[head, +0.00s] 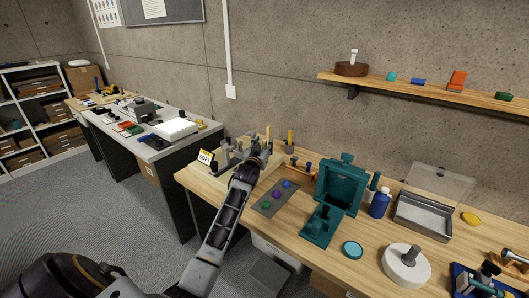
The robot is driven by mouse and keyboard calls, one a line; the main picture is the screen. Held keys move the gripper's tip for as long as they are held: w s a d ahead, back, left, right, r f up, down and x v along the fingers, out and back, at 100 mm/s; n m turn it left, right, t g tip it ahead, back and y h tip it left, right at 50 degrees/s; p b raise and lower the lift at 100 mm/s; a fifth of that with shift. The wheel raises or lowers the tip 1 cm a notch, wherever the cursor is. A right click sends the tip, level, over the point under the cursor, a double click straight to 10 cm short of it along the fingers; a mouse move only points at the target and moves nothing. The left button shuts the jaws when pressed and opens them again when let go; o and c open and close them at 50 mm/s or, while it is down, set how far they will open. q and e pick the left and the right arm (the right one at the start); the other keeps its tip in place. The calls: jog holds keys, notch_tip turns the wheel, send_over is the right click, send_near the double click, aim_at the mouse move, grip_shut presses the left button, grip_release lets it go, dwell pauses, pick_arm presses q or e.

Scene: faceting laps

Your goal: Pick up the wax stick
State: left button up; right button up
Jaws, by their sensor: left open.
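My left arm reaches up from the bottom of the head view to the back left of the wooden bench (325,242). My left gripper (262,146) is open at its end, small and partly merged with a grey fixture (228,155) beside it. I cannot make out the wax stick with certainty; it may be small or hidden behind the gripper. A yellow stick stands in a cup (290,147) to the gripper's right, and small pieces stand on a wooden rack (300,168). My right gripper is not in view.
A grey mat (267,207) bears green, purple and blue pieces. A teal open case (340,187), blue bottle (380,204), clear-lidded box (424,218) and white disc (405,270) stand to the right.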

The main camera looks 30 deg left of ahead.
pick_arm(q)
jog(key=shift+w+a, duration=0.15)
jog(key=shift+w, duration=0.3)
jog(key=shift+r, duration=0.1)
grip_shut()
dwell(0.4)
